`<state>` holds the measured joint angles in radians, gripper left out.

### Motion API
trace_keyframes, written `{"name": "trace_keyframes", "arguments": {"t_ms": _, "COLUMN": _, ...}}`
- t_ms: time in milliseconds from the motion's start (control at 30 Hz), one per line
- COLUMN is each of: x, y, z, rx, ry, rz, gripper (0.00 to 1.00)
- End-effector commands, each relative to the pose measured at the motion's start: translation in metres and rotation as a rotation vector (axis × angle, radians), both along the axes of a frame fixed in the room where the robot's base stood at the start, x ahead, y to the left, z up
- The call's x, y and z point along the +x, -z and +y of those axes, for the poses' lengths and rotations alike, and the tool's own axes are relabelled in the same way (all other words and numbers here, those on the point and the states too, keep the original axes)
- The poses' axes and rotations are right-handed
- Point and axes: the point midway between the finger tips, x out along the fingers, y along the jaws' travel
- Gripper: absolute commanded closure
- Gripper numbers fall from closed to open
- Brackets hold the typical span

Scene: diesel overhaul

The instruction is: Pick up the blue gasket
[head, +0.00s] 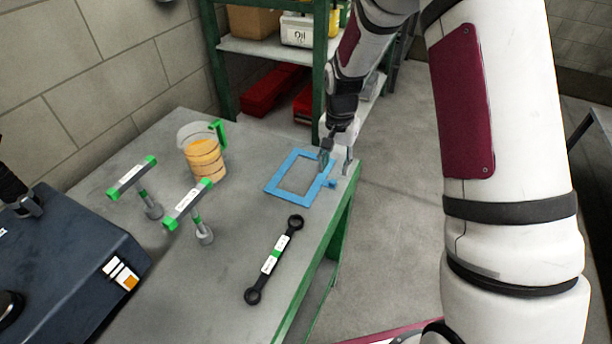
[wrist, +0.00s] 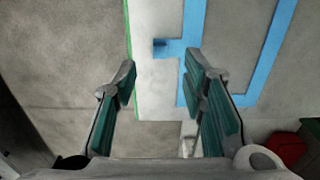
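The blue gasket (head: 273,186) is a flat rectangular frame with a small side tab, lying on the grey workbench (head: 231,255) near its right edge. In the wrist view the gasket (wrist: 192,28) is at the upper right, with its tab (wrist: 166,48) pointing left. My gripper (head: 336,163) is open and empty, over the gasket's right side by the bench edge. In the wrist view its two fingertips (wrist: 160,78) are apart, and the tab appears between and beyond them. I cannot tell the exact height above the gasket; no contact is clear.
A black double-ended wrench (head: 281,243) lies in front of the gasket. Two green-ended T-handled tools (head: 187,203) and a jug of amber liquid (head: 203,158) stand to the left. A dark blue case (head: 62,262) is at lower left. A green shelf (head: 319,65) stands behind.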

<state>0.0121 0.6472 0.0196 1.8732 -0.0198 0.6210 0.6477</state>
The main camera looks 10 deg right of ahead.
Motion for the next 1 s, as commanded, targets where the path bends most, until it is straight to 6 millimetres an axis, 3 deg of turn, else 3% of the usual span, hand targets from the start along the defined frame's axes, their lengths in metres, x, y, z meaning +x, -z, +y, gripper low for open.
{"name": "trace_keyframes", "arguments": {"t_ms": 467, "x": -0.003, "y": 0.050, "z": 0.001, "rx": 0.000, "ry": 0.000, "rz": 0.002, "gripper": 0.62}}
{"name": "trace_keyframes", "arguments": {"t_ms": 767, "x": -0.002, "y": 0.054, "z": 0.001, "rx": 0.000, "ry": 0.000, "rz": 0.000, "gripper": 0.62}}
{"name": "trace_keyframes", "arguments": {"t_ms": 933, "x": -0.002, "y": 0.054, "z": 0.001, "rx": 0.000, "ry": 0.000, "rz": 0.000, "gripper": 0.98}}
{"name": "trace_keyframes", "arguments": {"t_ms": 1000, "x": -0.002, "y": 0.054, "z": 0.001, "rx": 0.000, "ry": 0.000, "rz": 0.000, "gripper": 1.00}}
